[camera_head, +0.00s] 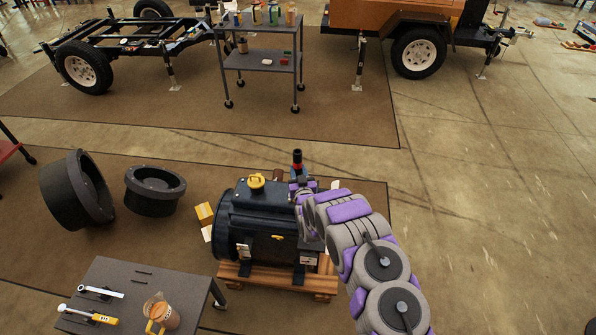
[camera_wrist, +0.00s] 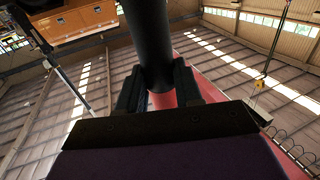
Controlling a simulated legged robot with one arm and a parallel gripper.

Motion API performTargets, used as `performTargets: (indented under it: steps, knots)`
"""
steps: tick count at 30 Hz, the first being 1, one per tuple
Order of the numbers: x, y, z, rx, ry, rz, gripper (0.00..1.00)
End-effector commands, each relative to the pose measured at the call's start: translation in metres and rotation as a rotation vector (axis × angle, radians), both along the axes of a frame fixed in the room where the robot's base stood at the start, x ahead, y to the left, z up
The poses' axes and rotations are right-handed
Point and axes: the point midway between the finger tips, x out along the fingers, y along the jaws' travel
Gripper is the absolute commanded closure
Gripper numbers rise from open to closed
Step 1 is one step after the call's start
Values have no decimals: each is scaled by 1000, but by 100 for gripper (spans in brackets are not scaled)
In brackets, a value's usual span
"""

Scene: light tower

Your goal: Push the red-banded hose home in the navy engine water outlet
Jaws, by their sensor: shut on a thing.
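The hose (camera_head: 298,156) is a short black tube with a red band near its middle. It stands upright above the right end of the navy engine (camera_head: 262,222), which rests on a wooden pallet. My gripper (camera_head: 300,180) is around the hose below the band. In the wrist view the dark hose (camera_wrist: 148,35) runs between the two black fingers (camera_wrist: 158,85), and my gripper is shut on it. A red surface shows behind the fingers. The water outlet is not clearly visible; my gripper and arm cover that end of the engine, so I cannot tell whether hose and outlet touch.
Two dark round parts (camera_head: 154,191) lie farther left. A grey table (camera_head: 130,280) with tools and a jug stands front left. The floor right of my arm is clear.

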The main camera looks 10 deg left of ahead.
Motion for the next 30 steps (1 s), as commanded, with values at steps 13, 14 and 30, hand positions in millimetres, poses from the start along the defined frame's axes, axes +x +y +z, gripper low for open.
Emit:
performTargets:
  steps: [13, 14, 30]
  knots:
    - [0, 0, -36, 0, 1, 0, 100]
    - [0, 0, -38, 0, 1, 0, 100]
    - [0, 0, -46, 0, 0, 0, 100]
